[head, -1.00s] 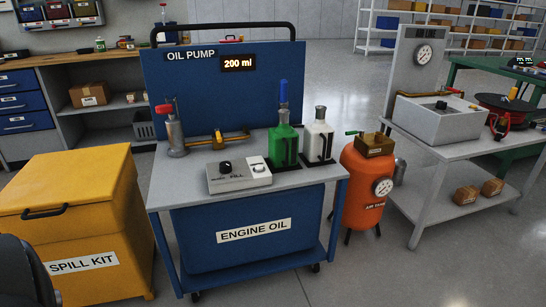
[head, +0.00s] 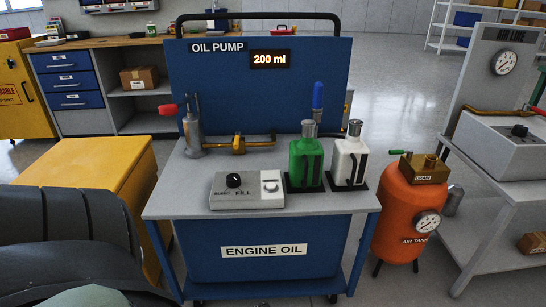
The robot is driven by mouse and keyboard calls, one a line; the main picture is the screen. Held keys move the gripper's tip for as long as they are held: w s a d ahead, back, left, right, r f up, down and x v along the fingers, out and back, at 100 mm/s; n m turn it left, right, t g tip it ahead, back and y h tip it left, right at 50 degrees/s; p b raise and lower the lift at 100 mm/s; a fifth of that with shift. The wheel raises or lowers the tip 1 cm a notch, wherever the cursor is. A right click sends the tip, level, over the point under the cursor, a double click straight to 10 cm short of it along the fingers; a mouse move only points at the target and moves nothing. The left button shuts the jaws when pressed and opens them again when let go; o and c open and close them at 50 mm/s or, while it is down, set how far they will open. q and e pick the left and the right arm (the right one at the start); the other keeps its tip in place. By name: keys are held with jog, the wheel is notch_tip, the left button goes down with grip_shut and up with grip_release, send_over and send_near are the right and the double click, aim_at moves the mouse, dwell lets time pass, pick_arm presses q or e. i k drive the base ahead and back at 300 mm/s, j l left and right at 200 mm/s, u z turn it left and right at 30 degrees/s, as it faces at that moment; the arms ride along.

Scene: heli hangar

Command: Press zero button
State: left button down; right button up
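The oil pump cart (head: 350,204) stands in front of me, with a blue back panel. Its display (head: 270,59) reads 200 ml. Neither of my grippers is in view.
Behind the box are a hand pump (head: 192,135) with a red handle and a brass fitting (head: 239,144). Green (head: 305,163) and white (head: 348,162) bottles stand right of it. A dark ribbed, tyre-like shape (head: 60,235) fills the lower left. An orange air tank (head: 404,212) stands right.

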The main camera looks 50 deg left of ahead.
aim_at(271, 186)
jog(key=u, duration=1)
